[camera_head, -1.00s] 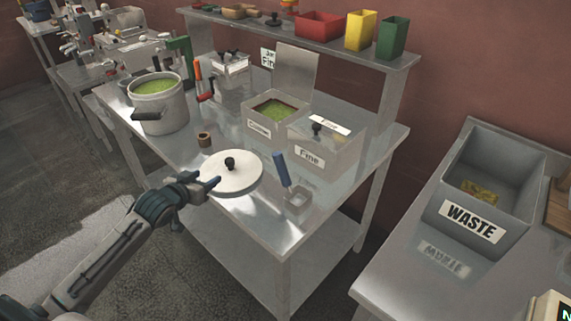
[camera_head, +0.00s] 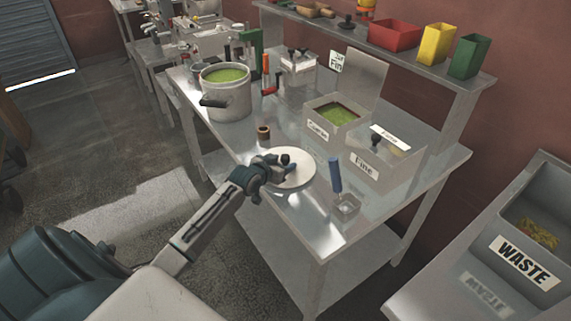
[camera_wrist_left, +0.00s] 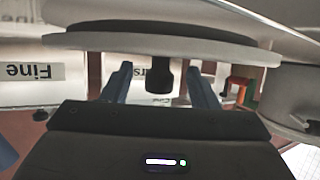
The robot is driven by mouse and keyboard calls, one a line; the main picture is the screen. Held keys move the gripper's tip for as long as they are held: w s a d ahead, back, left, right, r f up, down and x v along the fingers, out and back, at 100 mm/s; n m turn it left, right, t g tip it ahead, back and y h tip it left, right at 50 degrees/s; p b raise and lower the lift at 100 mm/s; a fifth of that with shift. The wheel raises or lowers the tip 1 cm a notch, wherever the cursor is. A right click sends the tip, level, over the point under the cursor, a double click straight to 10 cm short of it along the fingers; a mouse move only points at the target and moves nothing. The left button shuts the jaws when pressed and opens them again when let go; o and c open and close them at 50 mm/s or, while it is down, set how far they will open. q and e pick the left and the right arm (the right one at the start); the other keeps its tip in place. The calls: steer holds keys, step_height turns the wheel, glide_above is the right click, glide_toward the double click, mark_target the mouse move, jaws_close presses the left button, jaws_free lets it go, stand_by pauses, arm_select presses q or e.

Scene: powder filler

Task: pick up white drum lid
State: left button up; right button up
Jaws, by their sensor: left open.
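The white drum lid (camera_head: 300,177) lies flat near the front edge of the steel table, a round disc with a black knob (camera_head: 285,157) on top. My left gripper (camera_head: 283,163) is open at the knob, low over the lid. In the left wrist view the lid (camera_wrist_left: 150,46) appears upside down, and its knob (camera_wrist_left: 160,78) lies between my two blue fingers (camera_wrist_left: 160,86), with a gap on each side. The arm hides part of the lid in the head view. My right gripper is not in view.
An open pot (camera_head: 229,104) of green powder stands behind left. A small brown cup (camera_head: 263,132) is behind the lid. A blue-handled scoop (camera_head: 336,176) stands right, near the Coarse bin (camera_head: 318,131) and Fine bin (camera_head: 365,168). A waste bin (camera_head: 526,262) is at far right.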

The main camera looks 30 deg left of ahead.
arm_select(q)
steer(key=shift+w+f, duration=0.2)
steer(key=shift+w, duration=0.2)
steer(key=shift+s, duration=0.1)
steer(key=c, duration=1.1)
steer(key=shift+r, duration=0.1)
